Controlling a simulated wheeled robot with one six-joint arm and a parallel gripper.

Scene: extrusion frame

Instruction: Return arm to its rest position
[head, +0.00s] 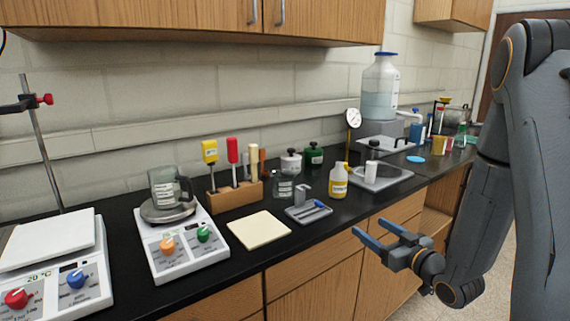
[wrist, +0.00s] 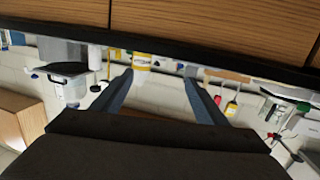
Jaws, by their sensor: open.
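My gripper (head: 364,237) is in front of the bench at the right of the head view. Its two blue fingers are spread apart, with nothing between them. The dark arm comes down from the upper right of the head view to the gripper. In the wrist view my gripper (wrist: 163,80) shows its two fingers apart, and the picture is upside down. The yellow-labelled bottle (head: 338,181) stands on the bench behind the gripper, apart from it; it also shows between the fingers in the wrist view (wrist: 142,61).
The black bench top (head: 330,225) runs along the wall above wooden drawers (head: 315,290). A stirrer with a beaker (head: 168,187), a tool block (head: 235,194), a cream pad (head: 258,230) and a large jug (head: 380,90) stand on it. Wall cabinets (head: 200,20) hang above. Open floor lies at lower right.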

